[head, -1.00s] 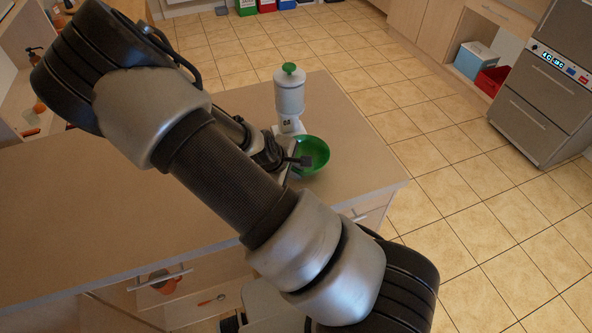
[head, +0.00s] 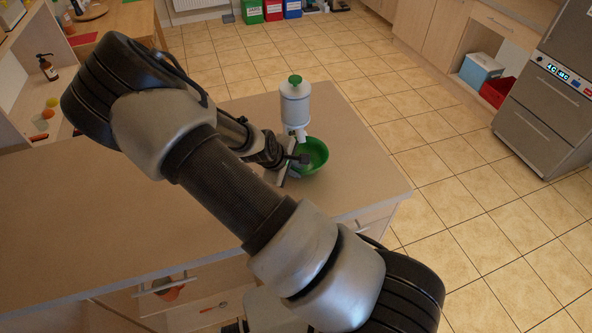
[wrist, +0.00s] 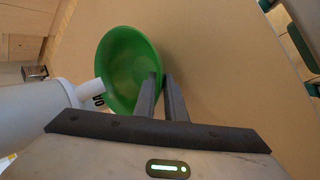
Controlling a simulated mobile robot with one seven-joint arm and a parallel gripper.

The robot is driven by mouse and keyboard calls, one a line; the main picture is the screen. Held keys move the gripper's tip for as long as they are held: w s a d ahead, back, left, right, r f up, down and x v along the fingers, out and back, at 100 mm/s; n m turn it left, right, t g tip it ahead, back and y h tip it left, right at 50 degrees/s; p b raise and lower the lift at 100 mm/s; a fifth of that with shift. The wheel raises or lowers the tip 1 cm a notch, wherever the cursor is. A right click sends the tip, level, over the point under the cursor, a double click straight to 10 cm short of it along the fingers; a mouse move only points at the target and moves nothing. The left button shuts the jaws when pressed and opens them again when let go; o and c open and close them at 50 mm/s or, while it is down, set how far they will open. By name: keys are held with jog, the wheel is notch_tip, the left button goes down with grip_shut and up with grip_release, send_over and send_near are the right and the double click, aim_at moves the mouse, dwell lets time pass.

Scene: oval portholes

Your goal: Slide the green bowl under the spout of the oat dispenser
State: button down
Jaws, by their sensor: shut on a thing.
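The green bowl (head: 317,152) stands upright on the counter close to the white oat dispenser (head: 295,107), which has a green knob on top. My gripper (head: 302,159) is at the bowl's near side. In the wrist view my gripper (wrist: 160,82) is shut on the rim of the bowl (wrist: 122,62), one finger inside and one outside. The bowl looks empty. The dispenser (wrist: 35,115) lies on its left there, its lettered label near the rim. The spout (head: 299,134) overlaps the bowl's left edge in the head view; I cannot tell whether it is over the opening.
The counter (head: 360,178) is clear right of the bowl, with its edge and corner close by. My arm hides part of the counter's middle. A shelf at the far left holds a soap bottle (head: 47,68) and fruit.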

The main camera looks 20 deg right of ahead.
jog(key=shift+f, duration=0.15)
jog(key=c, duration=1.7)
grip_release()
jog(key=shift+c, duration=0.2)
